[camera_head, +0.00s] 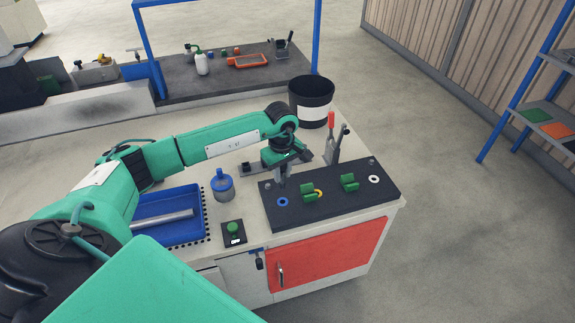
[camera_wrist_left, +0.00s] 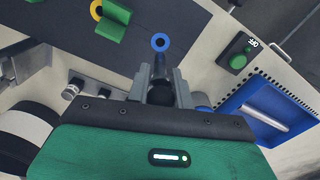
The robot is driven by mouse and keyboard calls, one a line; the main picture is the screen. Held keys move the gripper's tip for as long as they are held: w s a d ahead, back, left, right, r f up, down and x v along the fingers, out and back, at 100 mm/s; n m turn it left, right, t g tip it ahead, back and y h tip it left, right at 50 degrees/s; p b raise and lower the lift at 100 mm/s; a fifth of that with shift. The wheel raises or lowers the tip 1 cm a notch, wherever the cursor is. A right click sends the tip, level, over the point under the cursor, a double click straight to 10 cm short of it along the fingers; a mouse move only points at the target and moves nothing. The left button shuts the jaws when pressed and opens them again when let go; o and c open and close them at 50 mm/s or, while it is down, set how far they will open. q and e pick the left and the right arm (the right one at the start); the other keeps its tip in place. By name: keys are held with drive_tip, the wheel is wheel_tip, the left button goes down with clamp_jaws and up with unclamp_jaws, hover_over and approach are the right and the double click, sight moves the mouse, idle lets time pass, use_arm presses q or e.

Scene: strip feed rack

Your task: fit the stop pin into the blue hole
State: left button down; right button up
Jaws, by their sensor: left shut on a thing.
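The blue hole, a blue ring (camera_head: 283,201), lies near the front left end of a dark plate (camera_head: 350,205) on the bench. It also shows in the left wrist view (camera_wrist_left: 160,42), just beyond the fingertips. My left gripper (camera_head: 280,180) points down over the plate, close behind the blue ring. In the left wrist view my left gripper (camera_wrist_left: 162,78) is shut on the stop pin (camera_wrist_left: 161,92), of which only a dark part shows between the fingers. The pin's tip is hard to make out, and I see it apart from the ring. My right gripper is not in view.
Green blocks (camera_head: 349,182), a yellow ring (camera_head: 319,192) and a white ring (camera_head: 374,180) sit along the plate. A red-handled clamp (camera_head: 331,135) stands behind it.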

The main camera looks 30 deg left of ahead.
sight(282, 187)
use_arm(q)
drive_tip(key=shift+a, duration=0.1)
drive_tip(key=shift+f, duration=0.1)
